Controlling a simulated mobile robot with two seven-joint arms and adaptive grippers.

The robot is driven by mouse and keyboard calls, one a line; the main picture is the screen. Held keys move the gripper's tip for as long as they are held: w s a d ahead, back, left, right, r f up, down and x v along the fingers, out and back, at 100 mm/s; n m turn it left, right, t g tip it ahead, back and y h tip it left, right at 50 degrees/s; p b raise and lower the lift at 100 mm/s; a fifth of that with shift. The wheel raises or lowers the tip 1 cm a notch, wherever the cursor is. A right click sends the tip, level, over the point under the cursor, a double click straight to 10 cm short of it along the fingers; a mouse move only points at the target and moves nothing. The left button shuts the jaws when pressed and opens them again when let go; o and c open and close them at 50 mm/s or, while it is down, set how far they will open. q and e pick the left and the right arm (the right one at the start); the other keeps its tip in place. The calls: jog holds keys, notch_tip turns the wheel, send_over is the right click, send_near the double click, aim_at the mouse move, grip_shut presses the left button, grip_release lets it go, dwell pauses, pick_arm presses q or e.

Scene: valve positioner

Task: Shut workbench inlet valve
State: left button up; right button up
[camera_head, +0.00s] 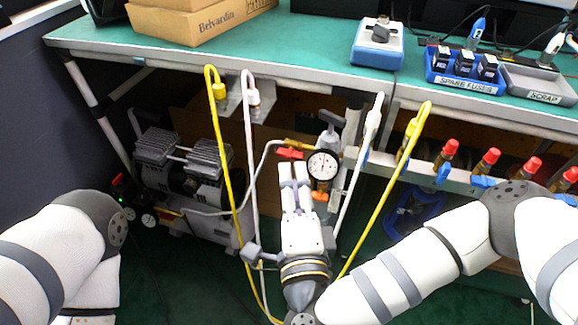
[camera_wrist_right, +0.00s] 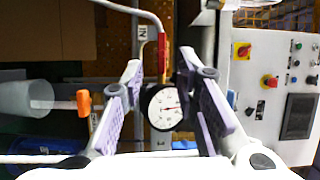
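A round white pressure gauge (camera_head: 323,165) hangs under the bench edge; it also shows in the right wrist view (camera_wrist_right: 165,108). Left of it, a red lever (camera_head: 289,153) lies roughly along the brass fitting (camera_head: 300,143) where the white hose arrives. The red lever (camera_wrist_right: 162,66) also shows between my fingertips in the wrist view. An orange handle (camera_head: 320,196) sits below the gauge. My right gripper (camera_head: 294,168) is open and empty, with its fingertips just below the red lever in the head view. I cannot tell whether they touch. My left gripper is out of view.
Yellow hoses (camera_head: 224,140) and white hoses (camera_head: 249,150) hang around my right gripper. A compressor (camera_head: 180,165) stands at the left under the workbench (camera_head: 310,50). A manifold (camera_head: 410,166) with several red-capped fittings and blue handles is at the right.

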aim_at(290, 157)
jog(key=w, duration=0.4)
jog(key=shift+w+a+r, duration=0.1)
jog(key=shift+w+a, duration=0.1)
jog(key=shift+w, duration=0.2)
grip_shut()
